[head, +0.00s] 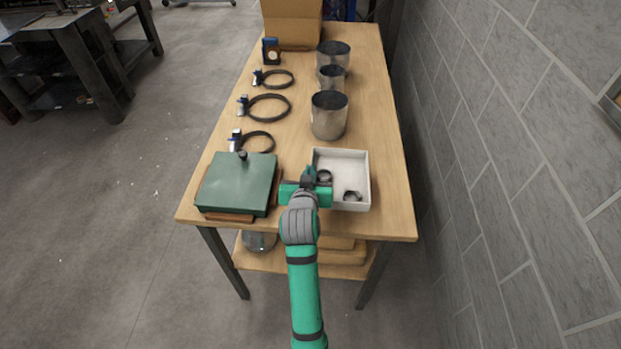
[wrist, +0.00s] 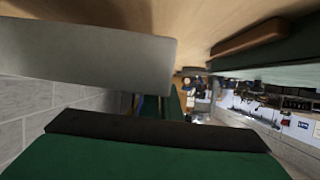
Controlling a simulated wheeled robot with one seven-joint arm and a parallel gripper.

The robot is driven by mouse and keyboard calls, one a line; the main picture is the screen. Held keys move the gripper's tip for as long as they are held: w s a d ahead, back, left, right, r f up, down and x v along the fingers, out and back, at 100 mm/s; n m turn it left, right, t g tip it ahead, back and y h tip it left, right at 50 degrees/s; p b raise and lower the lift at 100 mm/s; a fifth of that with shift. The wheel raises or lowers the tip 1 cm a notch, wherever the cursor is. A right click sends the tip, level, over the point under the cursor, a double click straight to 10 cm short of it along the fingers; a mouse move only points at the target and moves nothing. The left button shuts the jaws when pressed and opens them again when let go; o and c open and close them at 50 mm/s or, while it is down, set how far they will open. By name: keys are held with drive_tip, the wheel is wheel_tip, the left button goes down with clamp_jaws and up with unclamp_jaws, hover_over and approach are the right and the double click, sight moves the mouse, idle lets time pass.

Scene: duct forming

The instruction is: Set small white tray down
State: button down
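The small white tray (head: 366,179) is at the near right of the wooden table, apparently resting flat on it. Two dark rings (head: 352,196) lie inside it. My gripper (head: 307,181) is over the tray's left wall and covers its near left part. In the wrist view, a pale wall of the tray (wrist: 85,55) fills the upper left, close to a green finger with a black pad (wrist: 150,130). The fingertips' contact with the wall is hidden, so I cannot tell whether they grip it.
A green box (head: 236,184) stands just left of my gripper. Metal cylinders (head: 329,117) stand behind the tray, and ring clamps (head: 268,107) lie behind the box. A cardboard box (head: 291,25) is at the far end. A block wall (head: 500,150) runs along the right.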

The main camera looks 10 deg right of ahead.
drive_tip(key=f, duration=0.1)
drive_tip(key=w+f, duration=0.1)
drive_tip(key=f, duration=0.1)
drive_tip(key=shift+w+d+f, duration=0.15)
drive_tip(key=shift+f, duration=0.55)
drive_tip(key=c, duration=2)
unclamp_jaws()
drive_tip(key=shift+f, duration=0.1)
